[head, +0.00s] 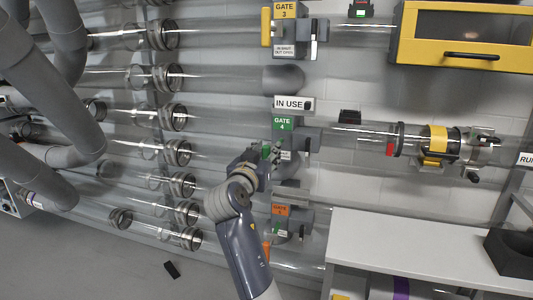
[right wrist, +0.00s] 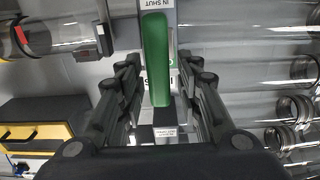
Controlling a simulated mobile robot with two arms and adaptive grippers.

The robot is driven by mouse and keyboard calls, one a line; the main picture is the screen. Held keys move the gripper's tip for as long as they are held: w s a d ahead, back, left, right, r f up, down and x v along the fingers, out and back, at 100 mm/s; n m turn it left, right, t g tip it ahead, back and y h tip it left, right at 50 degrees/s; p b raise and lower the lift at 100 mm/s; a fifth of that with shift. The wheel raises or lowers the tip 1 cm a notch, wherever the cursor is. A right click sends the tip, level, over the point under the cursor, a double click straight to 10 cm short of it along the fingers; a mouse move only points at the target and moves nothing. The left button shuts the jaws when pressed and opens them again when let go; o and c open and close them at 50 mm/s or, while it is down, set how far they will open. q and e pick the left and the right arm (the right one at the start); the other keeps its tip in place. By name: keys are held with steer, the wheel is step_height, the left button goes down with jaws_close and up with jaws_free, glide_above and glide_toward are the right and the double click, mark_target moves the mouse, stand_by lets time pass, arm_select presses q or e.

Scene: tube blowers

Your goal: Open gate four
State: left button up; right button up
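Gate four (head: 283,123) is a grey housing with a green label on a clear tube, near the middle of the head view. An "IN USE" sign is above it. Its green handle (right wrist: 155,58) stands lengthwise in the right wrist view, beside an "IN SHUT" label. My right gripper (head: 264,157) is at the gate in the head view, covering part of it. In the right wrist view its fingers (right wrist: 163,78) are spread on either side of the handle's lower end, with gaps showing on both sides. My left gripper is not in view.
Gate three (head: 285,12), with a yellow handle, is above, and an orange-labelled gate (head: 281,210) is below. Clear tubes with ringed couplings (head: 178,152) run across the left. A white bench (head: 420,240) is at the lower right, and a yellow cabinet (head: 465,38) at the upper right.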

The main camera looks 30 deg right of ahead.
steer(key=shift+s+a, duration=0.3)
steer(key=shift+a, duration=0.15)
steer(key=v, duration=0.6)
steer(key=shift+s+a, duration=0.2)
